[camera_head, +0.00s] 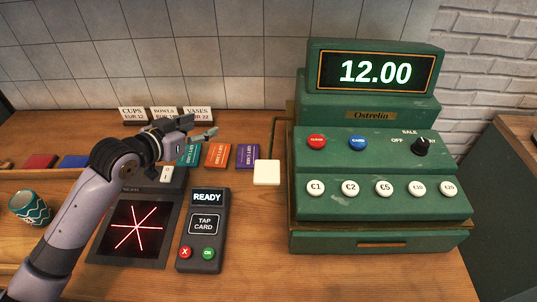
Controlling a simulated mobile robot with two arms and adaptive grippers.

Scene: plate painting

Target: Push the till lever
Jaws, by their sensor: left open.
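The green till (375,170) stands on the right half of the wooden counter, its display (375,71) reading 12.00. My right gripper is not in view.
Gift cards in teal, orange (217,155) and purple (248,157) stand left of the lever. A card reader (204,230) showing READY and a scanner (134,230) with red lines lie in front. A patterned cup (30,207) is at left. Price signs (165,114) stand behind.

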